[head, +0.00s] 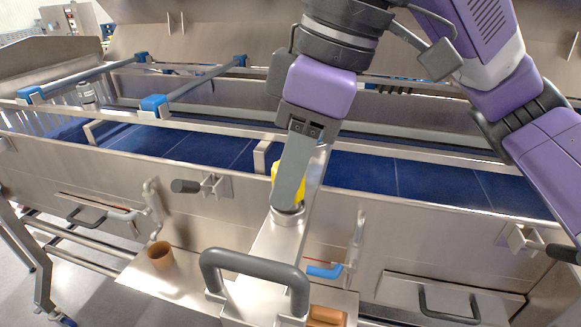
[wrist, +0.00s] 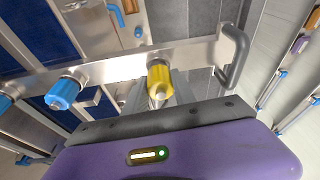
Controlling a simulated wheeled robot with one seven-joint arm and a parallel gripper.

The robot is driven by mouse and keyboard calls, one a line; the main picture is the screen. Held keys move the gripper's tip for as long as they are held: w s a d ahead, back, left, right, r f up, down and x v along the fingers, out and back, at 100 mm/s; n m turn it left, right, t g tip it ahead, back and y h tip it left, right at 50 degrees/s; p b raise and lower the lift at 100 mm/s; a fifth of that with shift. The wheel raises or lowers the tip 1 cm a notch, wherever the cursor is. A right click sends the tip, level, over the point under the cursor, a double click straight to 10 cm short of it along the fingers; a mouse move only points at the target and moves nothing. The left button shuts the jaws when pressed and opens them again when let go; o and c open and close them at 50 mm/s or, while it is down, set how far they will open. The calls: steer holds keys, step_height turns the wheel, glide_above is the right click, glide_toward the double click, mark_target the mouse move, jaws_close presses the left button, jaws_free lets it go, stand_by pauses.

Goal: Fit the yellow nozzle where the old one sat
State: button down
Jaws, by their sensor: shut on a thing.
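The yellow nozzle (head: 275,180) is partly hidden behind the near finger of my gripper (head: 287,198) in the head view. My gripper points down and is shut on it. A round metal ring (head: 287,216) on the steel bar (head: 277,240) lies right at the fingertip, below the nozzle. The yellow nozzle (wrist: 160,78) also shows in the wrist view, against the same bar (wrist: 115,68). I cannot tell whether it is seated or only touching. Blue nozzles (wrist: 62,93) sit farther along that bar to the left.
A dark grey handle (head: 255,262) is at the bar's near end. A brown cup (head: 160,255) stands on a steel shelf at left. A brown-orange object (head: 326,316) lies at the lower edge. The blue conveyor belt (head: 195,147) runs behind the steel side wall (head: 110,165).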

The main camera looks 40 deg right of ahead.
steer(key=shift+f, duration=0.5)
steer(key=c, duration=0.9)
jaws_free()
steer(key=shift+c, duration=0.2)
steer(key=shift+r, duration=0.1)
steer(key=b+v, duration=0.1)
steer(key=v, duration=0.6)
steer(key=shift+r, duration=0.35)
steer(key=shift+s+d, duration=0.1)
steer(key=shift+s, duration=0.05)
